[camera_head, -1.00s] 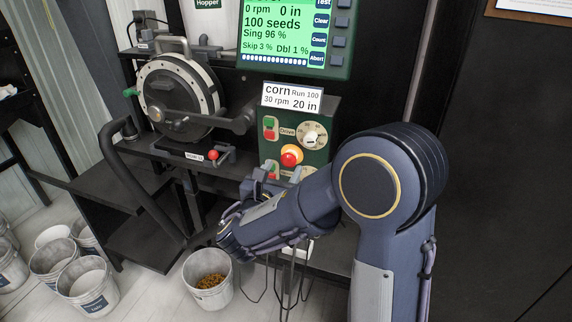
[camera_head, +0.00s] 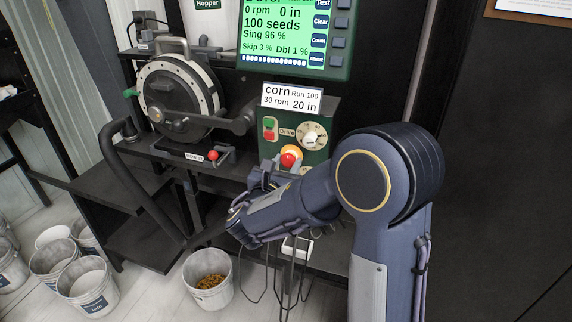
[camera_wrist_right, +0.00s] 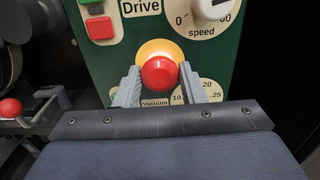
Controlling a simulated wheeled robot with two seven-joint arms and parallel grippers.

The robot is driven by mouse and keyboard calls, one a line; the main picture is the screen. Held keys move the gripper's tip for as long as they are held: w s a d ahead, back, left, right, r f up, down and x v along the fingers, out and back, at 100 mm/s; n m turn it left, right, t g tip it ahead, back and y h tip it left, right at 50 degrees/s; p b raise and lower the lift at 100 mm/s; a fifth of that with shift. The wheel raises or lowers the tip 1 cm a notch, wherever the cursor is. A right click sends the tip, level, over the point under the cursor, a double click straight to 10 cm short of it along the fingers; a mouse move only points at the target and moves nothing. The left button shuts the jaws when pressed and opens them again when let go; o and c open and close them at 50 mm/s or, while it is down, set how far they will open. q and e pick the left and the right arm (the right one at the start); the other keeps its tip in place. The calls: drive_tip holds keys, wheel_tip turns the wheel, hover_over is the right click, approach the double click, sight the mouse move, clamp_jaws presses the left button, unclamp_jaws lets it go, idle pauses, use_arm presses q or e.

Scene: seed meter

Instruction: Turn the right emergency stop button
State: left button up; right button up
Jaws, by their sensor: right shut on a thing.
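The red emergency stop button (camera_head: 290,160) with its yellow-orange surround sits on the green control panel (camera_head: 324,155), below the Drive controls. In the right wrist view the red button head (camera_wrist_right: 159,74) lies between the two grey fingers of my right gripper (camera_wrist_right: 158,80). The fingers are closed in on its left and right sides. In the head view my right gripper (camera_head: 270,177) is at the lower left of the button, and my wrist and forearm hide the lower panel. My left gripper is not in view.
A speed dial (camera_head: 312,136) and green and red Drive buttons (camera_head: 269,128) sit above the stop button. A seed meter disc (camera_head: 180,98) with a red-knobbed lever (camera_head: 213,155) stands at left. A bucket with seeds (camera_head: 208,280) stands on the floor.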

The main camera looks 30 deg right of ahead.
drive_tip(key=shift+f+m+b, duration=0.25)
drive_tip(key=shift+m+b, duration=1.45)
drive_tip(key=shift+b, duration=0.6)
drive_tip(key=shift+m+b, duration=0.8)
drive_tip(key=shift+b, duration=0.25)
drive_tip(key=shift+r+m+b, duration=0.25)
drive_tip(key=shift+m+b, duration=0.35)
drive_tip(key=shift+r, duration=0.1)
drive_tip(key=o, duration=1)
drive_tip(key=shift+d, duration=0.1)
drive_tip(key=shift+c, duration=0.2)
